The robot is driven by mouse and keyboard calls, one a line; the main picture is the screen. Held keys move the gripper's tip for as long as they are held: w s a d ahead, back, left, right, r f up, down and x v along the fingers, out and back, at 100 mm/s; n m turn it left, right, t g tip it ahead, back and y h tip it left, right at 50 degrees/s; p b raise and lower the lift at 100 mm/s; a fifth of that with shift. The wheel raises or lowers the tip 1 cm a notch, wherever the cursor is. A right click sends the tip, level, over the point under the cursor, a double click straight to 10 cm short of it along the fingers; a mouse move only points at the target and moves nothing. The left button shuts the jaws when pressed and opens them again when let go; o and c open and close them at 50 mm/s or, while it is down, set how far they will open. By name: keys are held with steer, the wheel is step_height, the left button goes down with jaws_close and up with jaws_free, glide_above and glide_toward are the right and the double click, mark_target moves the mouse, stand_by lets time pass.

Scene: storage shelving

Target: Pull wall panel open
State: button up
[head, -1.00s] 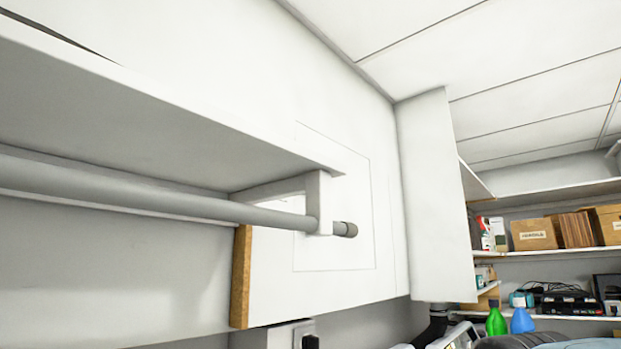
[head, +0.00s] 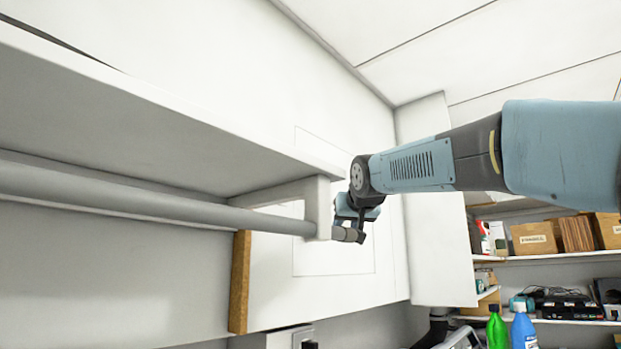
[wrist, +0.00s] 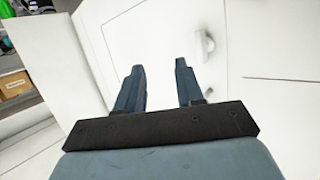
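The wall panel (head: 335,262) is a thin-lined rectangle in the white wall, flush with it as far as I can see. The shelf edge, rail and my arm cover part of it in the head view. In the wrist view the panel (wrist: 160,50) lies beyond my fingers, with a small pale handle or recess (wrist: 205,44) up and right of the right finger. My gripper (head: 352,215) is in front of the panel by the rail end. In the wrist view my gripper (wrist: 160,82) is open, with nothing between its fingers.
A white shelf (head: 130,125) with a grey rail (head: 150,205) under it juts out at left, its bracket (head: 318,205) and rail end close to my gripper. Shelves with boxes (head: 535,237) and bottles (head: 522,330) stand at right.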

steer(key=s+a+r+n+t+y, duration=0.1)
steer(key=s+a+r, duration=0.1)
steer(key=r, duration=0.5)
steer(key=s+a+r+n+t+y, duration=0.1)
steer(key=s+a+r+t, duration=0.15)
steer(key=r, duration=0.55)
steer(key=x, duration=1.4)
steer(key=shift+w+f+g, duration=0.2)
steer(key=shift+f+g, duration=0.15)
steer(key=shift+f, duration=0.1)
steer(key=shift+a, duration=0.15)
steer(key=shift+c, duration=0.5)
jaws_close()
steer(key=shift+s, duration=0.15)
